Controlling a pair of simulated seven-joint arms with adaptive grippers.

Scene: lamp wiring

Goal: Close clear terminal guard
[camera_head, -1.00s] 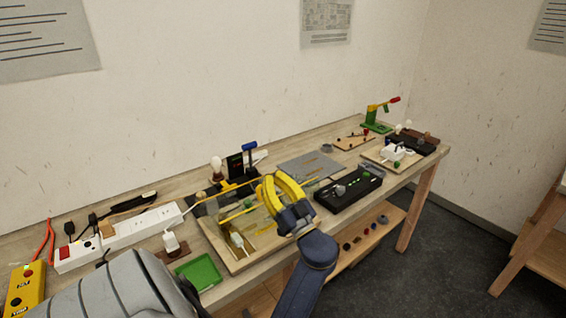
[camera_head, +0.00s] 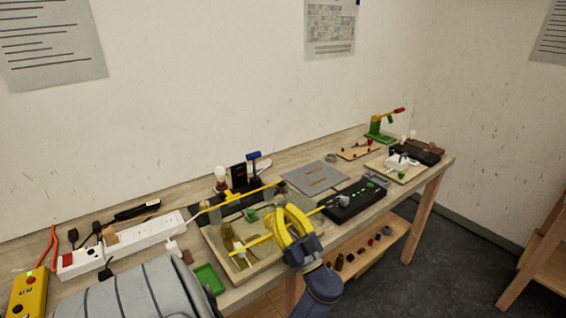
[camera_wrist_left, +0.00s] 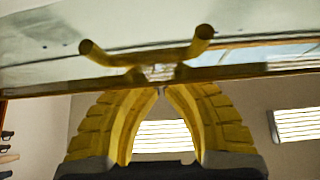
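The clear guard shows in the head view as a see-through panel with yellow bars (camera_head: 255,191) over the wooden lamp board (camera_head: 243,279). How far it is tilted is hard to tell. My left gripper (camera_head: 290,222) has yellow fingers and is at the board's front right, beside or over the front yellow bar. In the left wrist view, the fingertips (camera_wrist_left: 161,91) come together just below a yellow handle (camera_wrist_left: 118,58) on a see-through panel. I see nothing clearly held between them; whether they touch the panel is unclear. My right gripper is not in view.
A black box (camera_head: 357,204) stands right of the board, and a grey mat (camera_head: 316,177) lies behind it. A green tray (camera_head: 209,280) is at the front left. A white power strip (camera_head: 150,231) lies further left. My grey arm covers the lower left.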

